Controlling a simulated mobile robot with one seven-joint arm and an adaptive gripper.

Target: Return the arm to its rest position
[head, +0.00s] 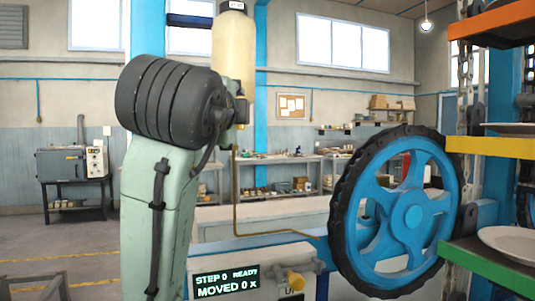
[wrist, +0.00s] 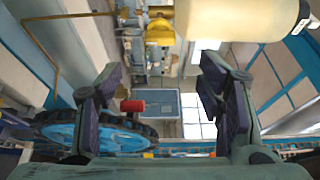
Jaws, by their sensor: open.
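My arm rises in the left half of the head view, with pale green links and a dark ribbed joint; my gripper's fingers cannot be made out there. In the wrist view my gripper (wrist: 165,100) is open, its two dark-padded fingers wide apart. Nothing is held between them. A red knob-like piece (wrist: 132,106) shows between the fingers, but I cannot tell how far off it is.
A large blue wheel with a dark rim (head: 415,217) stands at right, beside coloured shelves holding plates (head: 512,243). A cream cylinder (head: 236,48) shows behind my arm; a lit sign (head: 226,286) reads "STEP 0 READY, MOVED 0 x". Open floor lies at left.

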